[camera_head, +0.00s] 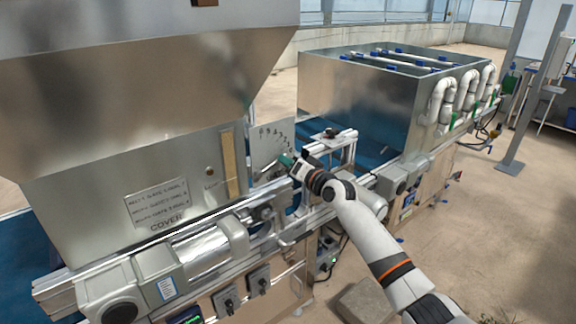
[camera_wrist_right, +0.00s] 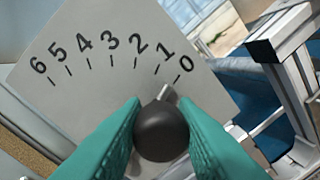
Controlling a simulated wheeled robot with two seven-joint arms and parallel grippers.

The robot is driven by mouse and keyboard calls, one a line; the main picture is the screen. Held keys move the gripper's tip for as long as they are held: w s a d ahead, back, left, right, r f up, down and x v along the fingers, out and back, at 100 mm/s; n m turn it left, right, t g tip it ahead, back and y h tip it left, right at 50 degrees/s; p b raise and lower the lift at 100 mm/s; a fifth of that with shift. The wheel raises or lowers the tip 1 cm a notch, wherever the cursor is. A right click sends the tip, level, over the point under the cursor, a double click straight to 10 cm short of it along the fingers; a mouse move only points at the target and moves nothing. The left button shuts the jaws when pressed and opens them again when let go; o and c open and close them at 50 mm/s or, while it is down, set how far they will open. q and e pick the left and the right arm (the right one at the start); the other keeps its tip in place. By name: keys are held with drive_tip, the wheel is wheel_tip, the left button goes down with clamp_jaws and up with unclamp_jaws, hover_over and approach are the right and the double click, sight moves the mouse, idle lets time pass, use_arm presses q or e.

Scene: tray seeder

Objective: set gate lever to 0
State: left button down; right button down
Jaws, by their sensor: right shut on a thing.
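The gate lever shows in the right wrist view as a round dark knob (camera_wrist_right: 161,131), with a short pale pointer tip above it. The tip lies close to the 0 and 1 marks of the scale; I cannot tell exactly which mark it meets. The pale scale plate (camera_wrist_right: 98,88) carries the numbers 0 to 6, with 0 at the right end. It also shows in the head view (camera_head: 268,138). My right gripper (camera_wrist_right: 160,128) has its green fingers shut on the knob from both sides. In the head view the gripper (camera_head: 287,160) covers the lever. My left gripper is out of view.
A large metal hopper (camera_head: 120,135) stands to the left of the scale plate. A second metal box (camera_head: 350,105) with white pipes stands to the right. Metal rails (camera_head: 330,146) run close by my right gripper. The floor at the right is mostly open.

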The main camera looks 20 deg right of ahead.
drive_tip(key=shift+f+m, duration=0.3)
drive_tip(key=shift+m, duration=0.1)
drive_tip(key=c, duration=1.2)
unclamp_jaws()
drive_tip(key=shift+d, duration=0.15)
drive_tip(key=shift+o, duration=0.2)
drive_tip(key=b+v, duration=0.1)
drive_tip(key=v, duration=1)
drive_tip(key=shift+s+d, duration=0.2)
drive_tip(key=shift+s, duration=0.2)
